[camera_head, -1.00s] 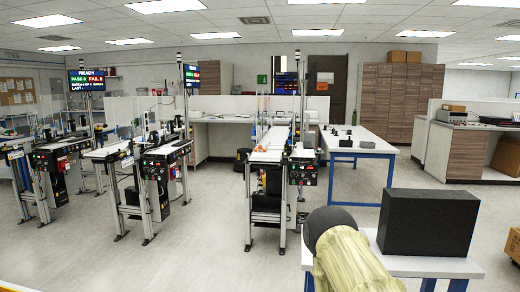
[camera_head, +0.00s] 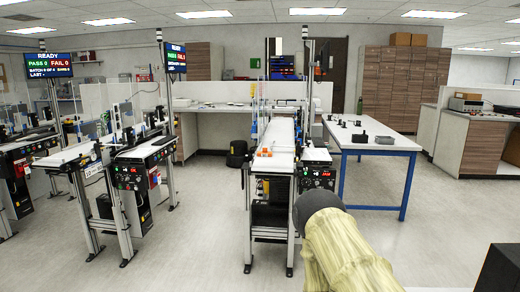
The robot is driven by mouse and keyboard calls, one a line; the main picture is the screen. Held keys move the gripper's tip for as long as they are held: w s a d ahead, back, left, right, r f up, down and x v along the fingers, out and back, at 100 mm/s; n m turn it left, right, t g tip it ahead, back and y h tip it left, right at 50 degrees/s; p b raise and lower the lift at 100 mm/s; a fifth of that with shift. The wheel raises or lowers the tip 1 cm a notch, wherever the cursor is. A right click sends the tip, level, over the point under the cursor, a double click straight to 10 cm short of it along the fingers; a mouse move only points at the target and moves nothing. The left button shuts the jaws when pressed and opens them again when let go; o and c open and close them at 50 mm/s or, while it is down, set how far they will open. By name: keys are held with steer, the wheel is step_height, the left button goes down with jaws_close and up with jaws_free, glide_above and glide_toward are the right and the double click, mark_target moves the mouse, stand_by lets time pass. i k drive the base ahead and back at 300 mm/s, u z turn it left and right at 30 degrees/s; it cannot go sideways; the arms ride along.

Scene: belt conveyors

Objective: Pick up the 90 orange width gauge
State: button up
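Small orange pieces (camera_head: 264,152) show at the near end of the white middle conveyor (camera_head: 281,136). They are too small for me to read a 90 or to tell whether one is the width gauge. A pale yellow arm link of mine with a dark rounded end fills the lower middle right of the view. My gripper's fingers do not show.
A white table (camera_head: 385,142) with blue legs and several dark parts stands right of the middle conveyor. Other conveyor stations (camera_head: 145,150) stand at left. A black box (camera_head: 498,272) is at the lower right corner. Open floor (camera_head: 205,235) lies between the left and middle conveyors.

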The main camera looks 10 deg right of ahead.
mark_target(265, 154)
steer(key=i, duration=1.2)
steer(key=u, duration=1)
steer(key=i, duration=1.1)
steer(key=z, duration=0.15)
